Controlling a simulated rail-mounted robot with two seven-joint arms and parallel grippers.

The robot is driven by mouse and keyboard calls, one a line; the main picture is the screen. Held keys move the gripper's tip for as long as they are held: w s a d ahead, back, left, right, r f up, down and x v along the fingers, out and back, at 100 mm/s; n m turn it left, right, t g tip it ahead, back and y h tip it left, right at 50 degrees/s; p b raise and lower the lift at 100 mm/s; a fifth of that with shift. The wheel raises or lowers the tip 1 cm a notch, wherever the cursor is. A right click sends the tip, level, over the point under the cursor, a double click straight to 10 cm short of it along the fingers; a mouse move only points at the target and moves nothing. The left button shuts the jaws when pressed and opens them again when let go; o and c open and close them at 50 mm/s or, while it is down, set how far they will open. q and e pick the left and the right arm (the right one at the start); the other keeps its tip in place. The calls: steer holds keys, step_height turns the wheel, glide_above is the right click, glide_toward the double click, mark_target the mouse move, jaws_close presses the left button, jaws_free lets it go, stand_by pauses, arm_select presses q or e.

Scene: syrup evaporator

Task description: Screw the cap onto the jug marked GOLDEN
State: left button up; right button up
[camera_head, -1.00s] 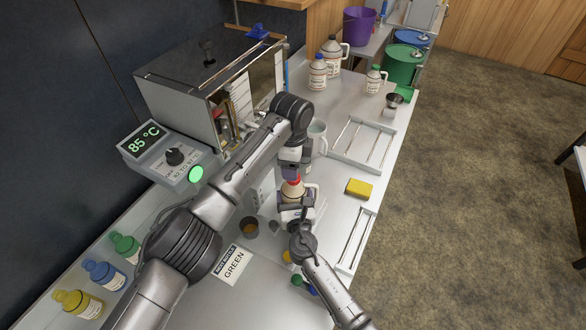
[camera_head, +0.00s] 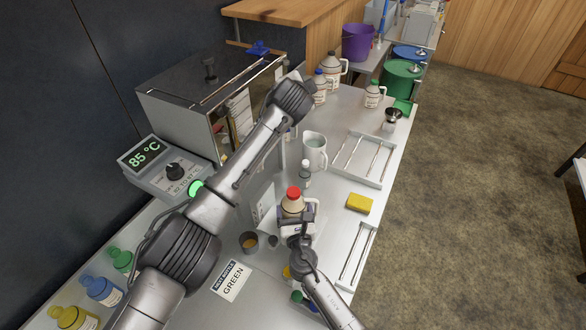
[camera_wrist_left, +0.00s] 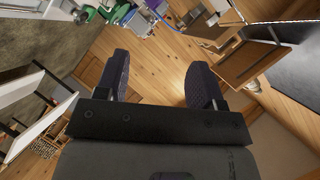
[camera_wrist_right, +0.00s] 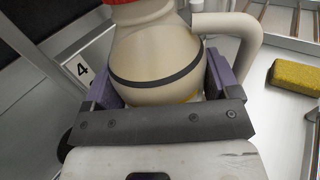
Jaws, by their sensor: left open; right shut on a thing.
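A tan jug (camera_head: 292,208) with a white handle stands upright on the steel bench. It also shows large in the right wrist view (camera_wrist_right: 155,60). Its label is hidden, so I cannot read a name on it. A red cap (camera_head: 293,192) sits on its neck; I cannot tell how tightly. My right gripper (camera_head: 297,226) is shut around the jug's body, one finger on each side. My left gripper (camera_wrist_left: 157,78) is open and empty in the left wrist view, away from the jug. In the head view my left arm hides most of it.
A white pitcher (camera_head: 315,150), a small bottle (camera_head: 304,174) and a yellow sponge (camera_head: 359,203) are near the jug. Loose caps (camera_head: 302,297) are beside my right arm. The evaporator (camera_head: 180,110) stands at left.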

arm_select(q)
steer(key=s+d+r+m+t+h, duration=0.2)
steer(key=d+r+m+t+h, duration=0.3)
steer(key=r+h, duration=0.5)
steer(key=s+d+f+m+g+h, duration=0.45)
steer(key=s+d+m+g, duration=0.4)
steer(key=g, duration=0.35)
step_height(320, 180, down, 10)
steer(key=s+a+g+y, duration=0.3)
steer(key=g+y, duration=0.2)
steer(key=y, duration=0.2)
steer(key=a+f+n+y, duration=0.2)
steer(key=a+y, duration=0.1)
steer(key=s+a+f+n+g+y, duration=0.1)
steer(key=a+f+n+y, duration=0.2)
steer(key=a, duration=0.1)
steer(key=a+f+n+y, duration=0.2)
steer(key=a+f+y, duration=0.1)
steer(key=a, duration=0.1)
steer(key=shift+s+a+f+n+g, duration=0.2)
steer(key=shift+s+f+n+g, duration=0.05)
steer(key=shift+g, duration=0.05)
steer(key=shift+a+f, duration=0.2)
steer(key=shift+a, duration=0.1)
